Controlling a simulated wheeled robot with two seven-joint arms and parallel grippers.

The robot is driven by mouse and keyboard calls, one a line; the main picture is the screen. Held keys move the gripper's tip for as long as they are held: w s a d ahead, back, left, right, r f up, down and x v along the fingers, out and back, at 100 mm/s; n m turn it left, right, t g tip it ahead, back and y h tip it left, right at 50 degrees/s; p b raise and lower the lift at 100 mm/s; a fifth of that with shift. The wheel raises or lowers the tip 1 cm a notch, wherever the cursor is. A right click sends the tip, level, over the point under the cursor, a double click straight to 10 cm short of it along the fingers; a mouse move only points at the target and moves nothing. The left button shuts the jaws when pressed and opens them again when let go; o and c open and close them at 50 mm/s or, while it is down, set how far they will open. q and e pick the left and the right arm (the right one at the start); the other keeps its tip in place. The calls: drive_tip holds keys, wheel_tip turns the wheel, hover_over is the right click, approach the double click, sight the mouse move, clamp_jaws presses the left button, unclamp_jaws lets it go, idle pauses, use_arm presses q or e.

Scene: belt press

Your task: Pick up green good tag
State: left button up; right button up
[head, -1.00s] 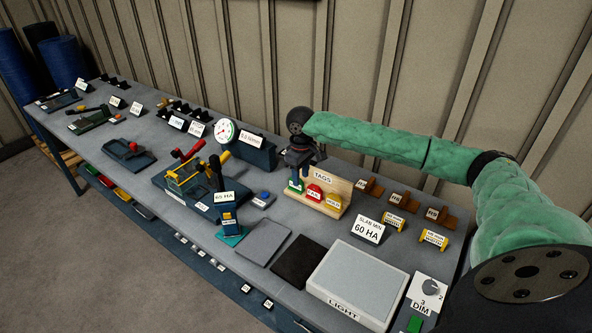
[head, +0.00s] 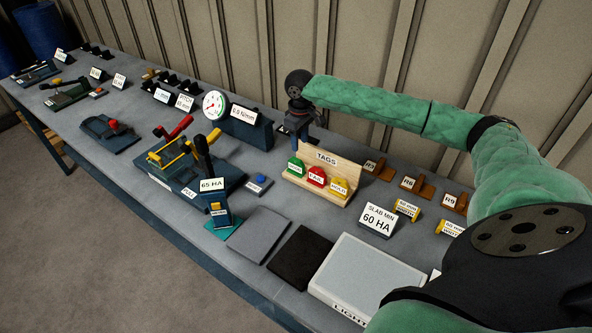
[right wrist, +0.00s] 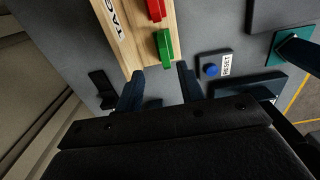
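The green GOOD tag (head: 296,168) sits at the left end of the wooden TAGS rack (head: 325,158), beside the red FAIL tag (head: 316,177) and the yellow HOLD tag (head: 338,187). My right gripper (head: 297,143) is behind and above the green tag, apart from it. In the right wrist view the two fingers (right wrist: 160,80) are spread with nothing between them. The green tag (right wrist: 165,46) shows just beyond the fingertips, with the red tag (right wrist: 155,10) past it. My left gripper is not in view.
A blue RESET button (head: 259,181) lies left of the rack. A dial gauge (head: 215,104) and its sign stand behind to the left. A SLAB MIN 60 HA sign (head: 378,219) and R-labelled brown blocks (head: 412,184) stand to the right.

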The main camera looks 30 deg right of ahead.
sight(298, 165)
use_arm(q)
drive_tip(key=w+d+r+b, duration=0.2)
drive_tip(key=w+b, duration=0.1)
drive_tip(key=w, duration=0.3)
use_arm(e)
wheel_tip(298, 165, down, 4)
drive_tip(key=shift+r, duration=0.1)
drive_tip(key=shift+w+f+p, duration=0.1)
drive_tip(key=shift+f+p, duration=0.7)
drive_tip(key=shift+f, duration=0.5)
drive_tip(key=shift+a+f, duration=0.1)
drive_tip(key=shift+f, duration=0.05)
drive_tip(key=f+p, duration=0.3)
drive_tip(key=f, duration=0.1)
drive_tip(key=shift+a, duration=0.25)
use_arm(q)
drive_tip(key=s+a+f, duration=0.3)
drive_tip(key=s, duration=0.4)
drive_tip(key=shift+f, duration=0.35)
use_arm(e)
drive_tip(key=shift+f, duration=0.4)
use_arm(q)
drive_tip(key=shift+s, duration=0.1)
use_arm(e)
drive_tip(key=c, duration=0.6)
drive_tip(key=shift+c, duration=0.3)
